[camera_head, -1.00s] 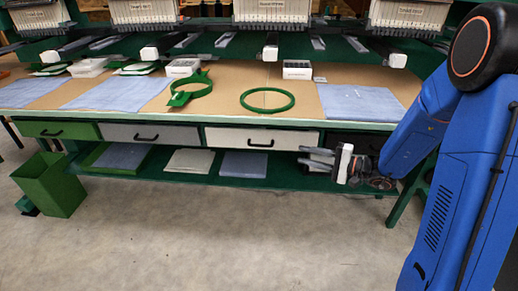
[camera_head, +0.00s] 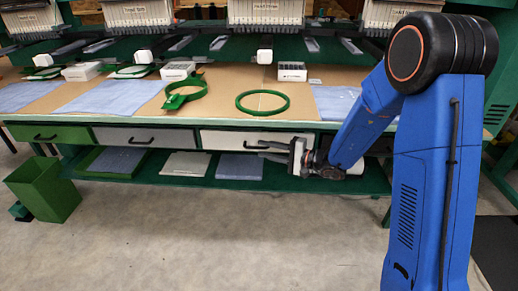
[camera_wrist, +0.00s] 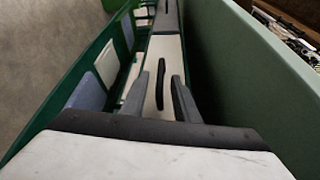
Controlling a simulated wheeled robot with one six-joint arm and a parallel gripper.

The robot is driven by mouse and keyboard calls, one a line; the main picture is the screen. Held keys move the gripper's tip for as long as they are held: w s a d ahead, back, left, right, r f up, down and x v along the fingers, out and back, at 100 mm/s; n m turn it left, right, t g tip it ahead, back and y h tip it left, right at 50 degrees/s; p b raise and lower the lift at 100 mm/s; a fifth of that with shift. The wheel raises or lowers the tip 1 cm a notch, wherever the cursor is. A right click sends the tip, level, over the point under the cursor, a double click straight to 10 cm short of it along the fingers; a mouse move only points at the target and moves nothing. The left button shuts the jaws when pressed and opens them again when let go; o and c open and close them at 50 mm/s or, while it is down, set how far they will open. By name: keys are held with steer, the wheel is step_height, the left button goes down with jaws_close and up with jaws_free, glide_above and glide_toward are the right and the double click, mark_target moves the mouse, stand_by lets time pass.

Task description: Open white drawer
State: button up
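The white drawer (camera_head: 222,139) is shut, flush under the tabletop, third from the left in the head view. In the wrist view its white front (camera_wrist: 168,48) runs away from me, with its black bar handle (camera_wrist: 161,84). My gripper (camera_head: 262,150) is in front of the drawer's right part, coming from the right. In the wrist view my gripper (camera_wrist: 160,75) is open, one finger on each side of the handle. The handle appears between the fingers, and I see no contact. The gripper hides part of the drawer front in the head view.
A green drawer (camera_head: 48,133) and a grey drawer (camera_head: 150,138) are shut to the left. A lower shelf (camera_head: 290,181) holds folded cloths below. Green hoops (camera_head: 263,103) lie on the tabletop. A green bin (camera_head: 45,188) stands at the left. The floor in front is clear.

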mark_target(259, 148)
steer(key=shift+x, duration=1.55)
jaws_close()
steer(key=shift+s, duration=0.1)
